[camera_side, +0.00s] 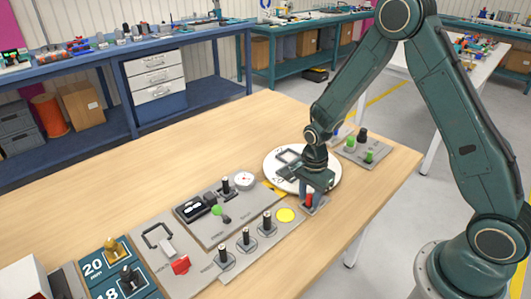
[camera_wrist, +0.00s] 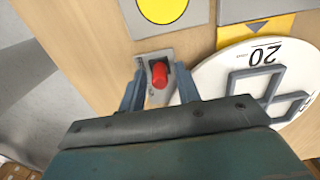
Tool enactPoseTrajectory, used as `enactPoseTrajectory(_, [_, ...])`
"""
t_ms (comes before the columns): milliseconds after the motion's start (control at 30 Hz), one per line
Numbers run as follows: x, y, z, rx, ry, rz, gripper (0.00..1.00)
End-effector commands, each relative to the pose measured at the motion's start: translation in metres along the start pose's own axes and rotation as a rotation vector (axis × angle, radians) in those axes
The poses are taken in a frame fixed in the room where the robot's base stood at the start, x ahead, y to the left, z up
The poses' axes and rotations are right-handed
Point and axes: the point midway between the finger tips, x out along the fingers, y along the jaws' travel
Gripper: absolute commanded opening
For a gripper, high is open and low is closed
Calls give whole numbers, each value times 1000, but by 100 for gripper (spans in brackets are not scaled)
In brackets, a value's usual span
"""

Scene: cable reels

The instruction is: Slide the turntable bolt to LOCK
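The turntable is a white disc (camera_side: 329,176) with grey frame-like parts on it; its edge marked 20 shows in the wrist view (camera_wrist: 225,72). The bolt's red knob (camera_wrist: 159,75) stands on a small grey plate (camera_wrist: 143,58) beside the disc; the knob also shows in the side view (camera_side: 309,200). My gripper (camera_wrist: 160,88) points down over the bolt. Its two fingers are apart, one on each side of the red knob, with gaps visible. No LOCK lettering can be read.
A grey panel with a yellow round button (camera_side: 286,215) lies next to the bolt. Several black-knobbed levers (camera_side: 245,237) and a dial (camera_side: 243,181) stand nearby. A plate with green knobs (camera_side: 369,156) is behind my gripper. Bare wood (camera_side: 375,195) lies to the right.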

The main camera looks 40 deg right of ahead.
Motion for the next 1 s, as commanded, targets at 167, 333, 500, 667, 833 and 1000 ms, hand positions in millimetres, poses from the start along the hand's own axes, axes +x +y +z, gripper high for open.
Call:
enactPoseTrajectory(167, [0,0,0,0,0,0,11])
enactPoseTrajectory(333, [0,0,0,0,0,0,0])
enactPoseTrajectory(500, [0,0,-5,1,0,0,0])
enactPoseTrajectory(667, [0,0,-17,3,0,0,0])
enactPoseTrajectory(833, [0,0,-29,3,1,1,0])
enactPoseTrajectory(1000, [0,0,-35,5,6,0,0])
